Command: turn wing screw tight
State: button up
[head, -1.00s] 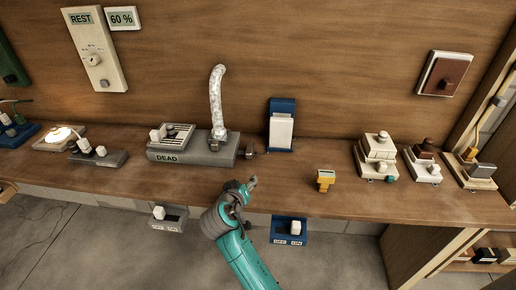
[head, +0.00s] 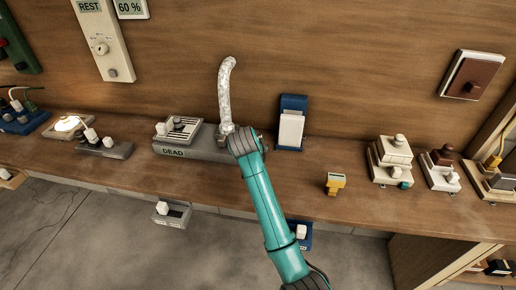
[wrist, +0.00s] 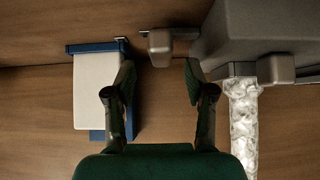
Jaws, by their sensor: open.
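A small grey part that looks like the wing screw (wrist: 160,48) shows in the wrist view, beside the large grey unit (wrist: 245,35). My gripper (wrist: 160,80) is open, with one dark finger on each side of the gap. The screw appears in the gap, near the fingertips and slightly beyond them; I cannot tell whether a finger touches it. In the head view the grey unit (head: 200,150), marked DEAD, lies on the bench with a pale hose (head: 226,90) rising from it. My wrist (head: 245,143) covers its right end and hides the screw and fingers.
A blue holder with a white card (head: 291,127) stands close right of my wrist; it also shows in the wrist view (wrist: 97,90). A yellow part (head: 334,183) and white boxed devices (head: 394,152) are farther right. The bench (head: 310,175) between is clear.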

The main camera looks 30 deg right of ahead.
jog(key=shift+x, duration=2.2)
grip_shut()
